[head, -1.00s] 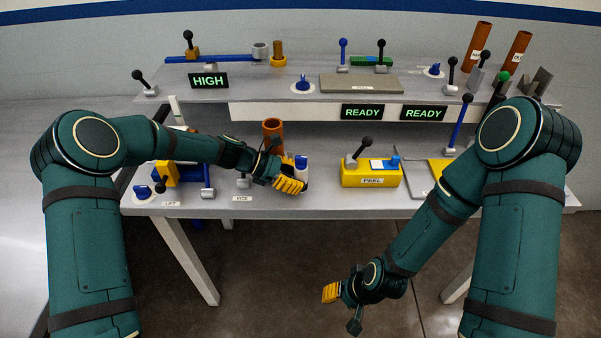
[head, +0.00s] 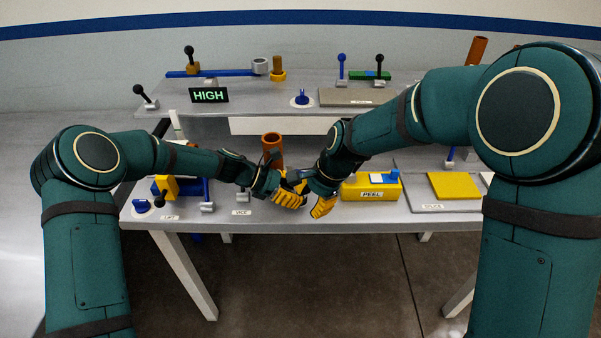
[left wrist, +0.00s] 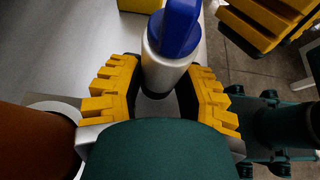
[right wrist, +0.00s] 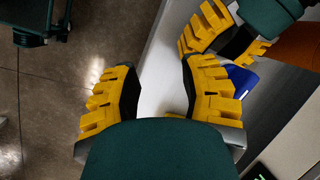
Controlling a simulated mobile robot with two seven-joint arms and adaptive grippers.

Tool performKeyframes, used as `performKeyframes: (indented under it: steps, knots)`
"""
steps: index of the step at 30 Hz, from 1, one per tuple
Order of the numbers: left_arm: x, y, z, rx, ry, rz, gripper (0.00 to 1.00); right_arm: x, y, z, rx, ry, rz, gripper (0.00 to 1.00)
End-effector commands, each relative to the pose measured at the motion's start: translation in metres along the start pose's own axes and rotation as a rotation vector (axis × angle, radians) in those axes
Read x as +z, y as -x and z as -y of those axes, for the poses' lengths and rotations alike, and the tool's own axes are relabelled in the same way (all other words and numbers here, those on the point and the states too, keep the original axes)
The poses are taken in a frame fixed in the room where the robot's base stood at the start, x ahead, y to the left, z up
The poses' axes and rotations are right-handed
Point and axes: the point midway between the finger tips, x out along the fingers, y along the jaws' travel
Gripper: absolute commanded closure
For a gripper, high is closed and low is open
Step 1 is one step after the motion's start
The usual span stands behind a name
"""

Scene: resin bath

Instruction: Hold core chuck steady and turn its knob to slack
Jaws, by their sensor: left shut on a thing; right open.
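The core chuck (left wrist: 163,72) is a pale upright cylinder with a blue knob (left wrist: 179,28) on top, seen in the left wrist view. My left gripper (head: 289,194) is shut around its pale body, below the knob. In the head view the chuck is mostly hidden by my grippers. My right gripper (head: 322,206) is open and empty, close beside the left one on its right. In the right wrist view the blue knob (right wrist: 242,80) shows partly behind a right finger, outside the open jaws.
A brown tube (head: 272,148) stands just behind my left gripper. A yellow PEEL box (head: 371,187) is close on the right. A yellow plate (head: 454,186) lies farther right. The table's front edge is just under the grippers. My right arm covers much of the right side.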

Motion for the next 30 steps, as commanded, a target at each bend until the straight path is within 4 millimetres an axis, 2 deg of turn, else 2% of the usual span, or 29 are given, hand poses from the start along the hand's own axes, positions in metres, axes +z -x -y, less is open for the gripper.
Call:
performKeyframes:
  steps: [1,4,10,12,15,21,26,30]
  knots:
    - [-0.001,0.0,0.0,0.0,0.001,-0.001,0.82,0.009,0.02,0.018,-0.013,-0.06,0.012,0.58]
    - [-0.001,0.0,0.0,0.0,0.001,-0.001,0.82,0.024,0.053,0.039,-0.017,-0.18,0.042,0.58]
    - [-0.001,0.0,0.0,0.0,0.001,-0.001,0.82,0.052,0.107,0.066,-0.013,-0.349,0.096,0.58]
    - [-0.001,0.0,0.0,0.0,0.001,-0.001,0.82,0.054,0.119,0.071,-0.007,-0.41,0.107,0.58]
    - [-0.001,0.0,0.0,0.0,0.001,-0.001,0.82,0.022,0.116,0.073,0.009,-0.549,0.089,0.58]
    - [-0.001,0.0,0.0,0.001,0.001,-0.001,0.82,-0.016,0.118,0.076,0.024,-0.736,0.066,0.58]
    - [-0.001,0.0,0.0,0.001,0.001,-0.001,0.82,-0.025,0.112,0.075,0.031,-0.787,0.061,0.58]
    - [-0.001,0.0,0.0,0.0,0.001,-0.001,0.82,-0.024,0.093,0.075,0.031,-0.786,0.06,0.58]
